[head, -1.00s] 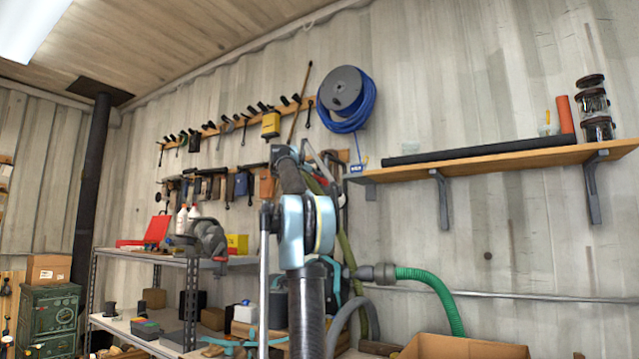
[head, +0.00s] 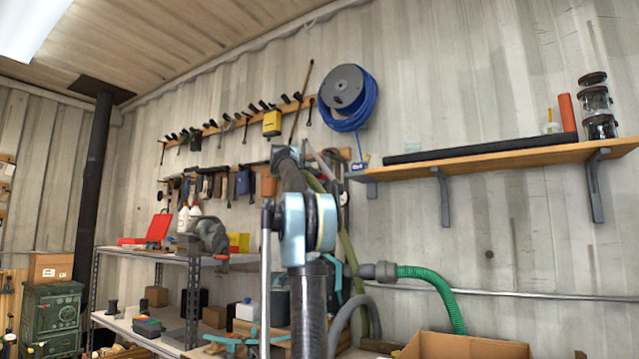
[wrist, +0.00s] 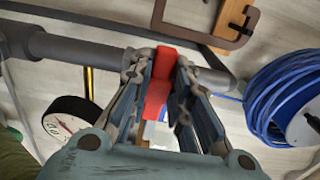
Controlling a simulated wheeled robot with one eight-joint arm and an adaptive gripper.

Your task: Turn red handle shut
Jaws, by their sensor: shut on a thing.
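The red handle (wrist: 157,99) shows in the wrist view between the two fingers of my gripper (wrist: 168,85). The fingers are closed on it from both sides, and its upper end sticks out past the fingertips. A grey pipe (wrist: 85,48) runs behind the handle and out to both sides. A round dial gauge (wrist: 68,124) with a pale face sits to the left of my gripper. In the head view my arm hides the handle, the gauge and my gripper.
A blue hose reel (wrist: 290,100) is right of my gripper; it also hangs on the wall in the head view (head: 368,108). A clamp (wrist: 215,22) hangs above. A wooden shelf (head: 470,161) juts out at right. A green hose (head: 440,285) curves below it.

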